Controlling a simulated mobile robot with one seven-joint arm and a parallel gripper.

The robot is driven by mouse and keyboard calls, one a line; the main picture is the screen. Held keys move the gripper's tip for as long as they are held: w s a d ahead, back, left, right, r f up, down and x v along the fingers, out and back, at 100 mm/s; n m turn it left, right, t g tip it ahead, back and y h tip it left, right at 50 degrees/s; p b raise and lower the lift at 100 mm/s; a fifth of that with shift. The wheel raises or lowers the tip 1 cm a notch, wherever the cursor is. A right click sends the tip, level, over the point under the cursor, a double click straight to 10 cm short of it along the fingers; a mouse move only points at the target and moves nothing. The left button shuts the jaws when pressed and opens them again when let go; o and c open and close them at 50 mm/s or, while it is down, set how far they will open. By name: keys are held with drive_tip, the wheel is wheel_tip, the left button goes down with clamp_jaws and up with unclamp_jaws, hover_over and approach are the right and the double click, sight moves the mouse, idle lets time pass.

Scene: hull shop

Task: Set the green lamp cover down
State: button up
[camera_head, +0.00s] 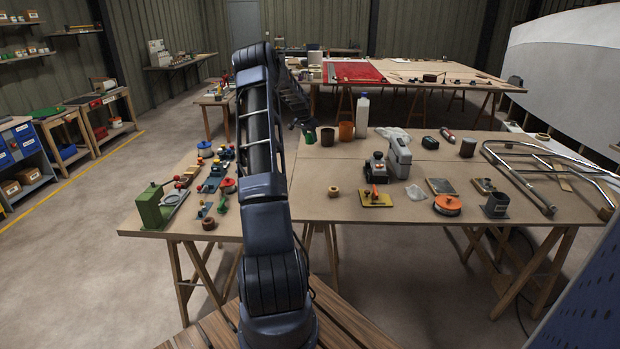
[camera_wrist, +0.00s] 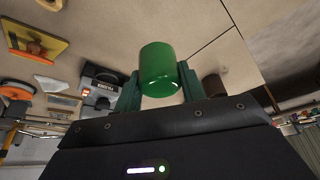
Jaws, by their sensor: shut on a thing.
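The green lamp cover (camera_wrist: 160,68) is a smooth green cylinder with a rounded edge. In the wrist view it sits between the two dark green fingers of my gripper (camera_wrist: 158,88), which is shut on it. In the head view the lamp cover (camera_head: 310,137) shows as a small green patch beyond my arm, near the far edge of the near worktable (camera_head: 300,175).
An orange cup (camera_head: 346,131), a brown cup (camera_head: 327,137) and a white bottle (camera_head: 362,115) stand close to the right of the lamp cover. A grey-white machine (camera_head: 399,155) stands farther right. Bare tabletop lies in front of the cups.

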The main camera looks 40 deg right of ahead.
wheel_tip(320, 180, down, 20)
drive_tip(key=shift+r, duration=0.15)
idle(0.5)
drive_tip(key=o, duration=0.9)
drive_tip(key=shift+o, duration=0.2)
